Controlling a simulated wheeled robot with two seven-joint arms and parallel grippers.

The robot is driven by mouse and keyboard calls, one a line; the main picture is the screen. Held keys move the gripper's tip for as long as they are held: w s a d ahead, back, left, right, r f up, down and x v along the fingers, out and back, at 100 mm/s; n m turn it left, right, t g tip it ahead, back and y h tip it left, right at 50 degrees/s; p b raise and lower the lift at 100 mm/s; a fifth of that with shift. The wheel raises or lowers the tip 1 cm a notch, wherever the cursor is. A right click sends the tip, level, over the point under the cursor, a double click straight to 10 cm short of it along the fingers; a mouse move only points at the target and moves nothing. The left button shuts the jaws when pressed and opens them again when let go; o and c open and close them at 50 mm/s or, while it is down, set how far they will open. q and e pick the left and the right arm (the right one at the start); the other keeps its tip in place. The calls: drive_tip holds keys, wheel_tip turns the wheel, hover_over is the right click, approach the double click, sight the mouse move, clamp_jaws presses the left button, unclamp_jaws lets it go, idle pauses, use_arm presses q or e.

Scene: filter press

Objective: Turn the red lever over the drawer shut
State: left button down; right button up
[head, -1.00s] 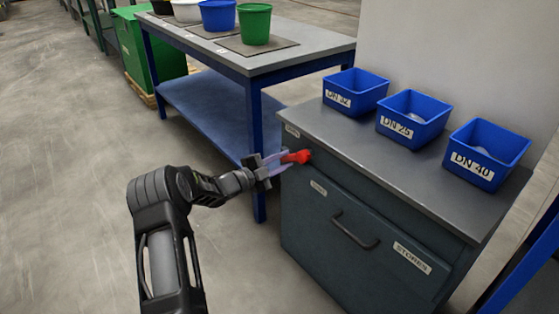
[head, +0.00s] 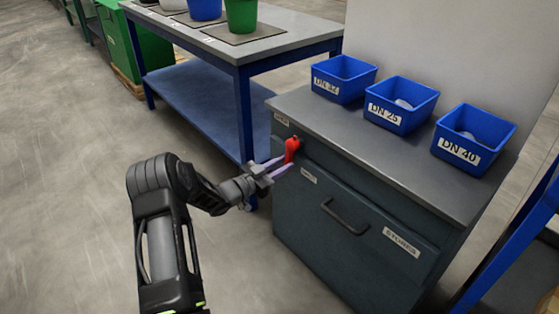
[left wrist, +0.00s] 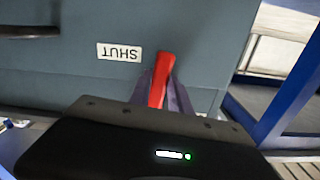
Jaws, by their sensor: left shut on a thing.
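The red lever (head: 291,149) is on the front of the dark grey cabinet, near its upper left corner, above the drawer (head: 345,217). In the head view it stands nearly upright, its lower end towards my gripper. My left gripper (head: 280,165) comes in from the left and is shut on the lever's lower part. In the left wrist view the red lever (left wrist: 161,80) sits between the two fingers, and a label reading SHUT (left wrist: 119,52) shows upside down beside it. My right gripper is not in view.
The cabinet top (head: 330,125) carries three blue bins, DN 32 (head: 343,78), DN 25 (head: 400,104) and DN 40 (head: 473,138). A blue-framed table (head: 240,100) with several buckets stands behind left. The floor (head: 80,200) at left is clear.

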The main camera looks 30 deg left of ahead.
use_arm(q)
drive_tip(key=shift+s+d+n, duration=0.15)
drive_tip(key=shift+d+n, duration=0.25)
drive_tip(key=shift+n, duration=0.3)
drive_tip(key=shift+f, duration=0.1)
drive_tip(key=c, duration=1.2)
unclamp_jaws()
drive_tip(key=shift+s, duration=0.1)
drive_tip(key=p+v, duration=0.1)
drive_tip(key=v, duration=0.6)
drive_tip(key=shift+s+p, duration=0.3)
drive_tip(key=shift+p, duration=0.05)
drive_tip(key=shift+a, duration=0.1)
